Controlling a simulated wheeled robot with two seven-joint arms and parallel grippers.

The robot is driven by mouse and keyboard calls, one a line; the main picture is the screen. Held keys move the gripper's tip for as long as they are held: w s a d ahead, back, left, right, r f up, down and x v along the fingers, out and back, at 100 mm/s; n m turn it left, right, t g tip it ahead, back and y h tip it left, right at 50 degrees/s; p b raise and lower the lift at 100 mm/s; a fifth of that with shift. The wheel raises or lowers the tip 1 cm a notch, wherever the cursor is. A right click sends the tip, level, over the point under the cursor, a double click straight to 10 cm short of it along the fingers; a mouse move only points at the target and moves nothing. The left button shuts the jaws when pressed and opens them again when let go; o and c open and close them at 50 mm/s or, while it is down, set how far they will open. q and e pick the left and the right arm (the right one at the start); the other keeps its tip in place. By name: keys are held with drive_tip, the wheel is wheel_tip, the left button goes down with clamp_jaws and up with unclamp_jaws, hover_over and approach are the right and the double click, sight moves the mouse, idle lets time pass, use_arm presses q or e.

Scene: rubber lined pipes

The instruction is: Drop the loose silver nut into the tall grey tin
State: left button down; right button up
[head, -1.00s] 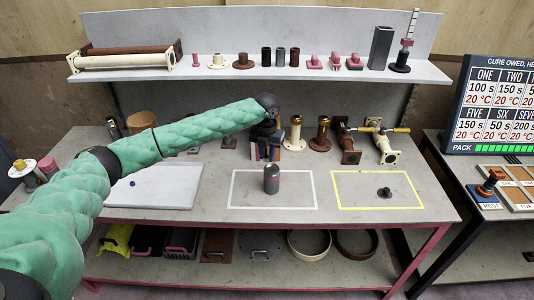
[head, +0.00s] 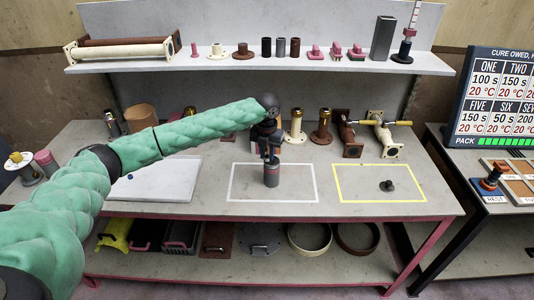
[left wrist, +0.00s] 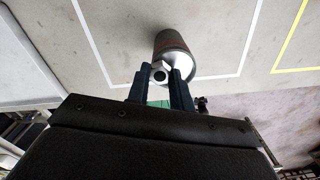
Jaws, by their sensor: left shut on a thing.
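My left gripper (head: 270,158) is shut on the silver nut (left wrist: 160,75), which shows in the left wrist view as a pale ring with a dark hole between the fingertips. The tall grey tin (head: 271,181) stands upright inside the white rectangle on the table. The fingertips are at the tin's top in the head view. In the left wrist view the tin (left wrist: 171,42) lies just beyond the fingertips. I cannot tell whether the nut is above the mouth or touching it. My right gripper is not in view.
A yellow rectangle (head: 340,199) on the right holds a small dark part (head: 387,186). A white board (head: 160,185) with a small blue item lies on the left. Flanged pipe pieces (head: 321,127) stand along the back. The table front around the tin is clear.

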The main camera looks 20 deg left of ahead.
use_arm(q)
drive_tip(key=c, duration=1.2)
unclamp_jaws()
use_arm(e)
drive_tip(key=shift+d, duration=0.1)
use_arm(q)
drive_tip(key=shift+o, duration=0.2)
wheel_tip(320, 180, up, 8)
drive_tip(key=b, duration=0.3)
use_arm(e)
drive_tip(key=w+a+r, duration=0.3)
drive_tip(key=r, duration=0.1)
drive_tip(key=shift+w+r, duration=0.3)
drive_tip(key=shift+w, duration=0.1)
use_arm(q)
drive_tip(key=shift+f, duration=0.1)
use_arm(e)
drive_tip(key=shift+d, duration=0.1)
